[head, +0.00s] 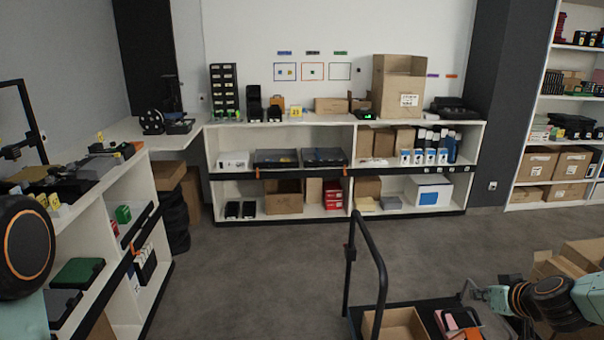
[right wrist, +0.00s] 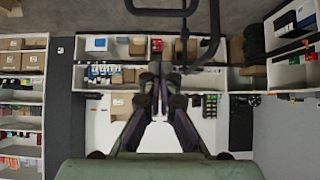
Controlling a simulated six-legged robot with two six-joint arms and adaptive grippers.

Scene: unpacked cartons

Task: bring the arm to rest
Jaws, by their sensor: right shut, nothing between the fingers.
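My right arm enters the head view from the lower right. Its gripper (head: 476,293) is over the right side of a black cart, apart from the shelves. In the right wrist view, which is upside down, the two dark fingers meet at the tips (right wrist: 160,78) and hold nothing. My left gripper is out of view.
A black cart handle (head: 377,262) rises near the right gripper, with an open carton (head: 397,325) beside it. More open cartons (head: 583,254) stand at the right. A long white shelf unit (head: 357,131) lines the back wall. The middle floor (head: 260,270) is clear.

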